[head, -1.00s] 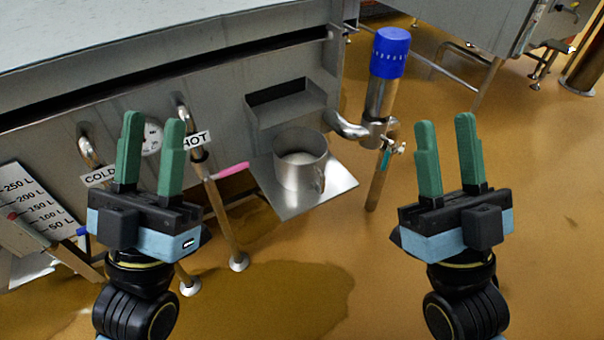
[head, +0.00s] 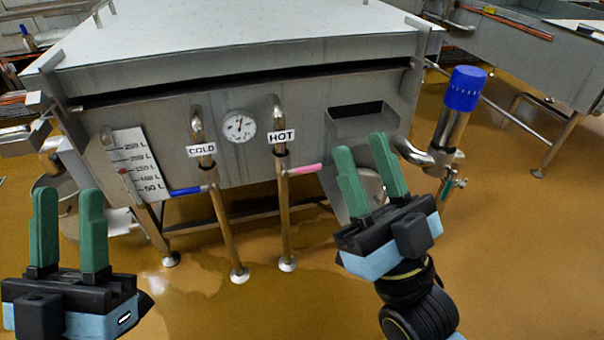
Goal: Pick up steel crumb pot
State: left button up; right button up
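The steel crumb pot (head: 373,183) stands on the small shelf at the right front of the vat and is mostly hidden behind my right gripper. Part of its side shows between the fingers. My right gripper (head: 360,144) is open, tilted to the left, and appears in front of the pot. I see no contact with the pot, but the depth between them is hard to tell. My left gripper (head: 68,192) is open and empty at the lower left, far from the pot.
Cold and hot pipes (head: 281,185) with blue and pink levers run down the vat front (head: 236,165), left of the pot. A blue-capped valve (head: 464,90) stands close to its right. An open steel pocket (head: 362,122) is above it. The floor in front is clear.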

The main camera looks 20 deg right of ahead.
aim_at(362, 155)
jog(key=u, duration=0.5)
jog(key=i, duration=0.85)
jog(key=z, duration=1.25)
